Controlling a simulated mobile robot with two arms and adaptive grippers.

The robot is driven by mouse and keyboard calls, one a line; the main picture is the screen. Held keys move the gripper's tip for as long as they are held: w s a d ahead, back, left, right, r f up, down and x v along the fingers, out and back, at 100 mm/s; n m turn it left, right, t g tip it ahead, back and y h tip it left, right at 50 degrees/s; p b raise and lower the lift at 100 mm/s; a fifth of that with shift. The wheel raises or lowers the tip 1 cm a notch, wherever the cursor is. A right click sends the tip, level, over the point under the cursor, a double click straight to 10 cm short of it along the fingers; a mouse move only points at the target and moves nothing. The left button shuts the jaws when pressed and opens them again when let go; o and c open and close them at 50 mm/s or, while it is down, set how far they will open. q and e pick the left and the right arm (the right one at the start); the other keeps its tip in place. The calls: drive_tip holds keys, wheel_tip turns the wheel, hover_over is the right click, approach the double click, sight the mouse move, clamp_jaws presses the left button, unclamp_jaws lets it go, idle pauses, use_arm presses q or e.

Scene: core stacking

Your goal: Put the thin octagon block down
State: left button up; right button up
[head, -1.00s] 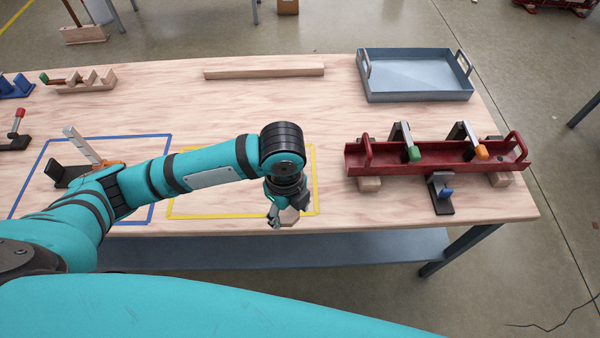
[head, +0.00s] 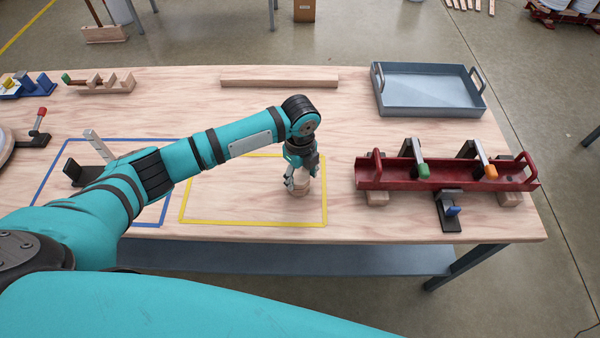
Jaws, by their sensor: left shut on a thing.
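My left gripper (head: 302,178) points down inside the right part of the yellow taped rectangle (head: 254,222). It is shut on a small pale wooden block (head: 303,186), the thin octagon block as far as I can tell. The fingers hide much of the block, so its full outline does not show. Pale wood shows below the fingertips, close to the tabletop. I cannot tell whether that is one block or more, or whether the held block touches what is under it. My right gripper is not in view.
A red channel fixture with clamps (head: 400,181) stands to the right of the gripper. A grey-blue tray (head: 430,108) is at the back right, and a wooden bar (head: 280,84) lies at the back. A blue taped rectangle (head: 45,183) is at left. The yellow rectangle's middle looks clear.

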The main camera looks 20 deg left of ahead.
sight(301, 177)
use_arm(q)
drive_tip(key=shift+f, duration=0.2)
drive_tip(key=shift+f, duration=0.15)
drive_tip(key=o, duration=1.1)
wheel_tip(301, 177, up, 12)
drive_tip(key=shift+r+b, duration=0.2)
drive_tip(key=shift+b, duration=0.25)
drive_tip(key=shift+d, duration=0.1)
